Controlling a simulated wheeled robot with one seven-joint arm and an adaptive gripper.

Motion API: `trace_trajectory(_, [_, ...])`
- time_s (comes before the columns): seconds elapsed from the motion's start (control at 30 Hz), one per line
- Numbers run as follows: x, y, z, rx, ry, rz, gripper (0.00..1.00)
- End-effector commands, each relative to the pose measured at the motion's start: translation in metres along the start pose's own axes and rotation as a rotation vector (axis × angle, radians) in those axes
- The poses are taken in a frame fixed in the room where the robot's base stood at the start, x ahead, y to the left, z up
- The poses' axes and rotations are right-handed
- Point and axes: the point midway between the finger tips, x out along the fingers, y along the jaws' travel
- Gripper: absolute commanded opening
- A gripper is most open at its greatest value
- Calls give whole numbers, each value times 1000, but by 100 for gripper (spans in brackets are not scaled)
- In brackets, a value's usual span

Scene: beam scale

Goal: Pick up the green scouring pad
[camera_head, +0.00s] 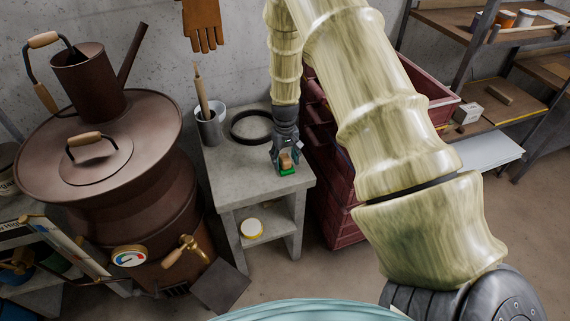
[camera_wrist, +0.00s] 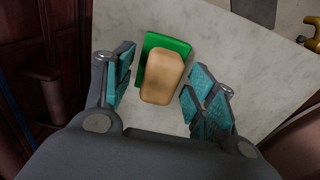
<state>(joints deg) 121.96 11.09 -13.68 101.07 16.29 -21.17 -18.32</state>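The green scouring pad (camera_head: 288,172) lies on the grey stone table near its right front corner. In the wrist view the pad (camera_wrist: 153,41) shows as a flat green piece, with its upper end and left edge visible. A tan rounded block (camera_wrist: 162,78) covers much of it and appears to rest on top; the block also shows in the head view (camera_head: 286,159). My gripper (camera_wrist: 160,76) points down over them and is open. Its teal-padded fingers stand on either side of the block and pad, with gaps on both sides.
A dark ring (camera_head: 235,127) and a grey cup (camera_head: 209,131) holding a wooden-handled tool stand behind on the table (camera_head: 227,174). A red drawer cabinet (camera_head: 342,191) stands close on the right. A rusty stove (camera_head: 160,121) is on the left. A round lidded tin (camera_head: 251,228) sits on the lower shelf.

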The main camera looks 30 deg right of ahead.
Motion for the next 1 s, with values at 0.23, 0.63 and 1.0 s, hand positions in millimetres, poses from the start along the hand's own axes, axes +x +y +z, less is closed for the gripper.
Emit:
trace_trajectory(0.23, [0, 0, 0, 0, 0, 0, 8])
trace_trajectory(0.63, [-3, 0, 0, 0, 1, 0, 3])
trace_trajectory(1.0, [-34, -5, 2, -3, 1, 0, 3])
